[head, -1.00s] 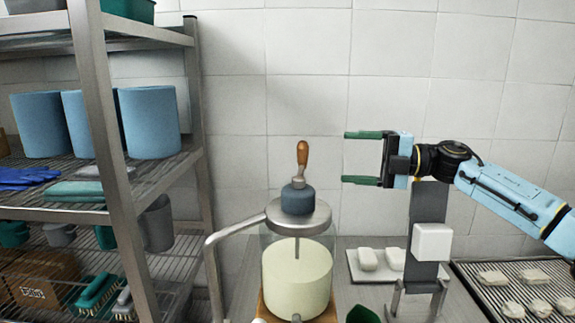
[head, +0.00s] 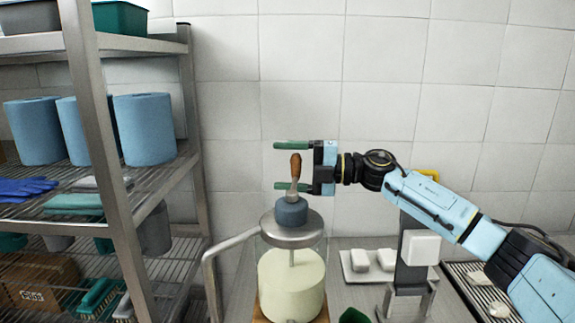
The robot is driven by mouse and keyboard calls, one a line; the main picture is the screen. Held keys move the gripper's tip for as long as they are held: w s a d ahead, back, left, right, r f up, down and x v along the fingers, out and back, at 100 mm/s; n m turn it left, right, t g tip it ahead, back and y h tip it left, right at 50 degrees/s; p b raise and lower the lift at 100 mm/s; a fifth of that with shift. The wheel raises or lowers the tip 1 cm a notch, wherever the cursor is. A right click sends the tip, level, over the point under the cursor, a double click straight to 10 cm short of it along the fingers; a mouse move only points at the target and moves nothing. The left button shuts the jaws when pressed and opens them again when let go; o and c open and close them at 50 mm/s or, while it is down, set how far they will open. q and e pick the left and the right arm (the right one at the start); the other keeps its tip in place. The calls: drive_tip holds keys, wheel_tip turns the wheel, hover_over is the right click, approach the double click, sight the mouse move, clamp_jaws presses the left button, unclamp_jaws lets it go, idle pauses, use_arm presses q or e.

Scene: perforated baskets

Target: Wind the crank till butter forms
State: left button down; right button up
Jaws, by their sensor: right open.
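The butter churn is a glass jar (head: 292,285) with pale cream-coloured contents, under a metal lid (head: 291,236). A blue-grey hub (head: 291,211) sits on the lid, and a wooden crank handle (head: 296,168) stands up from it. My right gripper (head: 292,166) comes in from the right with its green fingers pointing left. It is open, one finger above the other in the picture, and the handle shows between them. I cannot tell whether a finger touches the handle. My left gripper is not in view.
A metal rack (head: 100,130) with blue paper rolls (head: 145,129) stands close on the left. A curved metal bar (head: 211,275) rises beside the churn. A white tray (head: 347,266) with pale blocks and a stand with a white box (head: 420,248) are on the right.

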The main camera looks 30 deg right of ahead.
drive_tip(key=shift+c, duration=0.3)
drive_tip(key=c, duration=1.3)
